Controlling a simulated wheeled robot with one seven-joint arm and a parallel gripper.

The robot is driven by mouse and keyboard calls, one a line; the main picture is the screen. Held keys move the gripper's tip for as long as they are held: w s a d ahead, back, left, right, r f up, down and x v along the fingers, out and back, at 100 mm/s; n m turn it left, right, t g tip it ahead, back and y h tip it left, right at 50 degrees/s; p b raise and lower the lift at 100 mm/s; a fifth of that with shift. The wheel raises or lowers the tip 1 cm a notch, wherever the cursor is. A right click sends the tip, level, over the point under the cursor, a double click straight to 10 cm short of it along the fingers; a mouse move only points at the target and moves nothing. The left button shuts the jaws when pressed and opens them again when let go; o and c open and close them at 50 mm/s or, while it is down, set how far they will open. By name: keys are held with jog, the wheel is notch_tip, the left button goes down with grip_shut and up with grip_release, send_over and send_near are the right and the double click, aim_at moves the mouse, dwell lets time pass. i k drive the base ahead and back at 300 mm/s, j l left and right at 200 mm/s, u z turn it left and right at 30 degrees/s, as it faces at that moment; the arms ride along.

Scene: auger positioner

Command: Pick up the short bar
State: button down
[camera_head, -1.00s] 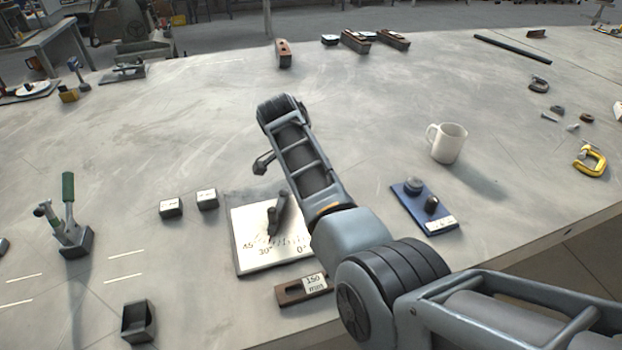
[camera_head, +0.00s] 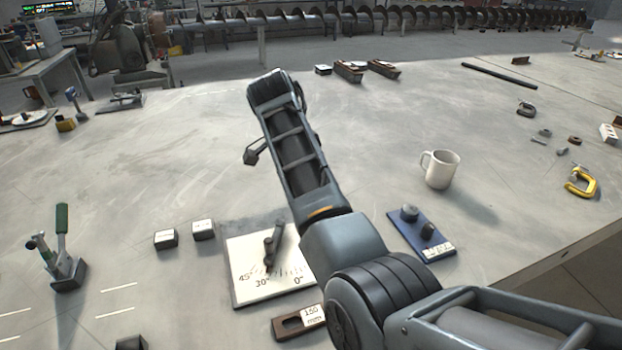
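A short brown slotted bar (camera_head: 290,326) with a white "150 mm" label lies flat on the table at the front middle, just below the white angle plate (camera_head: 243,292). It fits the name short bar, though no label says so. My arm reaches up the picture from the lower right and passes right of the bar and over the plate's edge. A small dark part (camera_head: 254,153) sticks out left of the forearm and may belong to my gripper. The fingertips are hidden behind the arm, so I cannot see whether they hold anything.
Two small labelled blocks (camera_head: 166,239) (camera_head: 203,230) sit left of the plate. A green-handled clamp (camera_head: 65,255) is at left. The table's middle left is clear.

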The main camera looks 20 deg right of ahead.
aim_at(312, 317)
jog(key=k, duration=1)
